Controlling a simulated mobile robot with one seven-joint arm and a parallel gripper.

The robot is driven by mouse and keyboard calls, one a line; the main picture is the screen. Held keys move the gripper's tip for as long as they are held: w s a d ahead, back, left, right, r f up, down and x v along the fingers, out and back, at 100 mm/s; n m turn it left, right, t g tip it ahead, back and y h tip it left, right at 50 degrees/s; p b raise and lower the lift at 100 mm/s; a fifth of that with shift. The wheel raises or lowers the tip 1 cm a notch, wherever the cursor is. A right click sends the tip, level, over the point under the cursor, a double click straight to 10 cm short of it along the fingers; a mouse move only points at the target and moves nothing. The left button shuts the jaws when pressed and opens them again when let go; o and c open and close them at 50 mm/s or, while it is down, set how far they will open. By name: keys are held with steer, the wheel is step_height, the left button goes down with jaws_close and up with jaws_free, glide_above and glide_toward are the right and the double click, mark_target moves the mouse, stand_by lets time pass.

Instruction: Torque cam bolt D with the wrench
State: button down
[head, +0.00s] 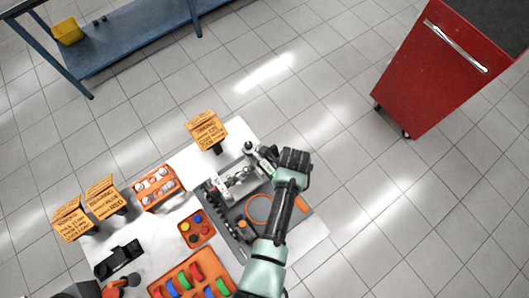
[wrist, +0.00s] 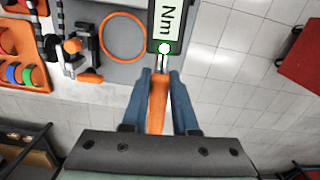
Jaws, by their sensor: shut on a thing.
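My gripper (wrist: 161,80) has its blue fingers closed around the orange handle of the wrench (wrist: 157,104). Beyond the fingers, a silver shaft runs to a dark display box marked "Nm" (wrist: 166,22) with a lit green lamp. In the head view my gripper (head: 268,154) is over the right end of the grey engine part (head: 240,180), and the wrench is too small to make out there. Cam bolt D cannot be told apart in either view. The wrench's working end is out of the wrist view, so contact with a bolt cannot be seen.
An orange ring (wrist: 122,37) lies on the grey mat. The white table (head: 312,232) also holds an orange rack (head: 158,188), a tray of coloured parts (head: 197,229) and orange sign cards (head: 206,131). A red cabinet (head: 435,75) stands apart, with clear floor between.

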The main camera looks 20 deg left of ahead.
steer(key=shift+r, duration=0.75)
stand_by(1.0)
steer(key=shift+r, duration=1.35)
steer(key=shift+f, duration=0.1)
